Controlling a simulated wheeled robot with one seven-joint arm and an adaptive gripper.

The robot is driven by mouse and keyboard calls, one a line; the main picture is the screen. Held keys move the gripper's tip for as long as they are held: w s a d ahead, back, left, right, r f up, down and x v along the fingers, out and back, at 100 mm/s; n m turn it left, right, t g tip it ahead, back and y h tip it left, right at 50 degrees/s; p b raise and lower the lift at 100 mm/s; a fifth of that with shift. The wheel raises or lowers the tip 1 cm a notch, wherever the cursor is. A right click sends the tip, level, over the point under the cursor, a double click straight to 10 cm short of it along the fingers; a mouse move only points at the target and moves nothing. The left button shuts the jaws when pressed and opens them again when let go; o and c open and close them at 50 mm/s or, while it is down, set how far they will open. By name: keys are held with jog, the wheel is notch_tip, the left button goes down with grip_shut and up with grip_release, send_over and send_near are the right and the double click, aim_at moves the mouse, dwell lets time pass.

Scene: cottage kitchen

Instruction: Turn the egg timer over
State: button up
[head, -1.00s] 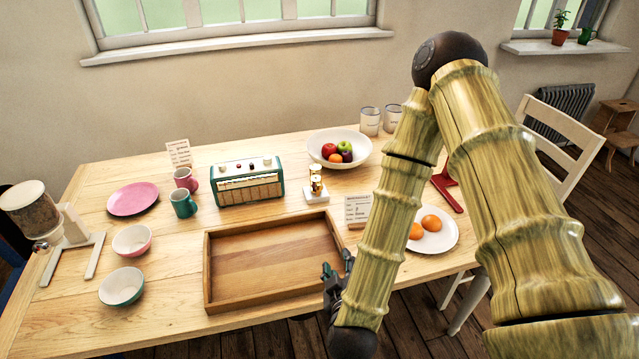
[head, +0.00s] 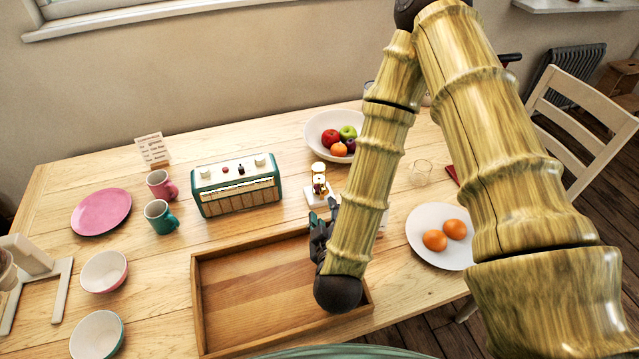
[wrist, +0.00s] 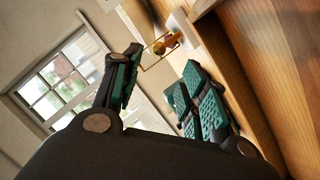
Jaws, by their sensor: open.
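The egg timer (head: 319,183) stands upright on a white base beyond the tray's back edge, right of the radio. It has a gold frame and a pale round top. In the wrist view the egg timer (wrist: 166,43) shows ahead of the fingers, close to the line between them. My gripper (head: 322,218) is just in front of the timer in the head view, over the tray's back right part. In the wrist view my gripper (wrist: 160,85) has its green-padded fingers apart with nothing between them. My arm hides part of the area right of the timer.
The wooden tray (head: 198,305) lies below my gripper. The green radio (head: 237,190) stands left of the timer, the fruit bowl (head: 313,130) behind it. Mugs (head: 160,217) stand left.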

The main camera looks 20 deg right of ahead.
aim_at(325, 193)
jog(key=w+b, duration=0.1)
jog(key=w+f+b, duration=0.1)
jog(key=b, duration=0.1)
jog(key=shift+d+f, duration=0.1)
jog(key=shift+d, duration=0.25)
jog(key=shift+w+b, duration=0.15)
jog(key=shift+b, duration=0.45)
jog(key=p+x, duration=0.1)
jog(key=x, duration=0.6)
jog(key=shift+w+d, duration=0.1)
jog(key=shift+w, duration=0.15)
grip_shut()
